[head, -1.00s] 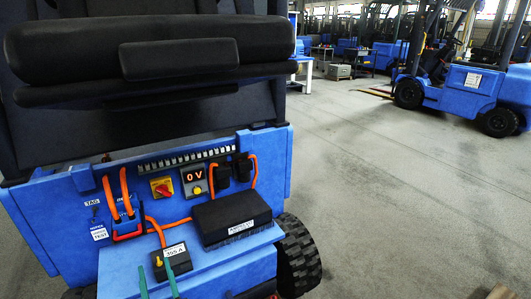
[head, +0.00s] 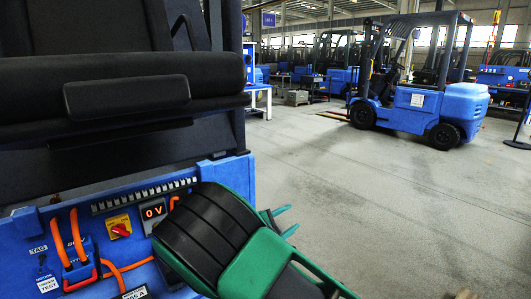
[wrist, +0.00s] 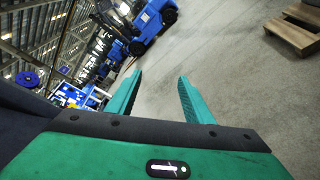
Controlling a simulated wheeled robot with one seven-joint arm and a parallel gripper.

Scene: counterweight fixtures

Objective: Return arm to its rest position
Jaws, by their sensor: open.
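My gripper (head: 280,222) shows at the lower middle of the head view, at the end of my green and black arm. In the wrist view its two green fingers (wrist: 160,98) stand apart with nothing between them but floor behind. The gripper is in the air to the right of the blue machine's electrical panel (head: 100,225). My arm hides the right part of that panel and most of the shelf below it.
The panel carries orange cables (head: 74,237), a red-on-yellow switch (head: 119,228) and a display (head: 153,211) reading 0 V. A black seat (head: 90,100) rises above. A blue forklift (head: 405,105) stands at the back right. Wooden pallets (wrist: 294,32) lie on otherwise open floor.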

